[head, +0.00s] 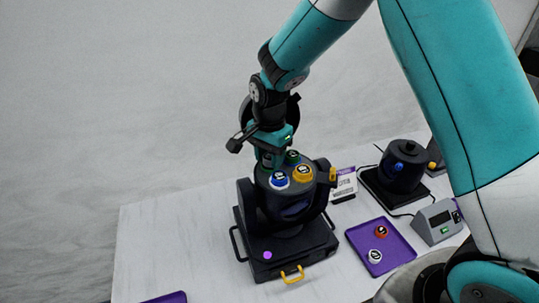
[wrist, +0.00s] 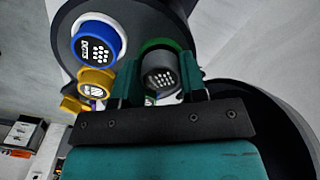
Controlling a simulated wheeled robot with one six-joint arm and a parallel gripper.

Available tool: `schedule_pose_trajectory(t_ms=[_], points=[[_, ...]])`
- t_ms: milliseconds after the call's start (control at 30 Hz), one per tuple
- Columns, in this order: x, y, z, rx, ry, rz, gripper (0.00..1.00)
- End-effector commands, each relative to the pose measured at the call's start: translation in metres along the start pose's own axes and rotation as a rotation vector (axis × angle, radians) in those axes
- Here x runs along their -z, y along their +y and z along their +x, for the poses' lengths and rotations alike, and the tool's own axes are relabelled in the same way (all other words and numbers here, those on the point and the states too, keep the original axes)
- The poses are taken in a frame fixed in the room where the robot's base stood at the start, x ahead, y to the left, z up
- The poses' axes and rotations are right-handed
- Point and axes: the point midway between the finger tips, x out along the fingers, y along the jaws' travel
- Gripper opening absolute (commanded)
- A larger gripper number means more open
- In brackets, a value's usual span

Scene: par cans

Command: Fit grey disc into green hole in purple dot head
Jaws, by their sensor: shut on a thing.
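The purple dot head is a black par can (head: 285,246) with a purple dot (head: 267,255) on its base. A blue disc (head: 279,180) and a yellow disc (head: 303,173) sit on its face, with a green ring (head: 292,157) behind them. My gripper (head: 267,158) is over the left back of this face, pointing down. In the wrist view, its teal fingers are shut on the grey disc (wrist: 160,72). The green hole's rim (wrist: 158,45) shows just behind and above the disc. I cannot tell whether the disc touches or enters the hole.
A purple tray (head: 401,246) to the right holds a red disc (head: 381,231) and a white disc (head: 375,256). A second black head (head: 403,172), a grey device (head: 437,222) and a label card (head: 344,184) stand nearby. The table's left part is clear.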

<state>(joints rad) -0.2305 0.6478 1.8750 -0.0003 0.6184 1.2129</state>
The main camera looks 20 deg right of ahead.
Motion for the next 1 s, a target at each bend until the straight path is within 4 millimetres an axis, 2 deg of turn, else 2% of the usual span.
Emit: schedule_pose_trajectory(t_ms=[267, 300, 400, 633, 767, 867, 1000], points=[[0.0, 0.0, 0.007, -0.001, 0.0, 0.0, 0.16], [0.0, 0.0, 0.005, 0.0, 0.0, 0.0, 0.48], [0.0, 0.0, 0.005, -0.001, 0.0, 0.0, 0.69], [0.0, 0.001, 0.005, -0.002, -0.001, 0.0, 0.69], [0.0, 0.0, -0.003, 0.001, 0.0, 0.0, 0.69], [0.0, -0.001, -0.02, 0.005, 0.002, 0.0, 0.69], [0.0, -0.001, -0.054, 0.008, 0.003, 0.0, 0.69]])
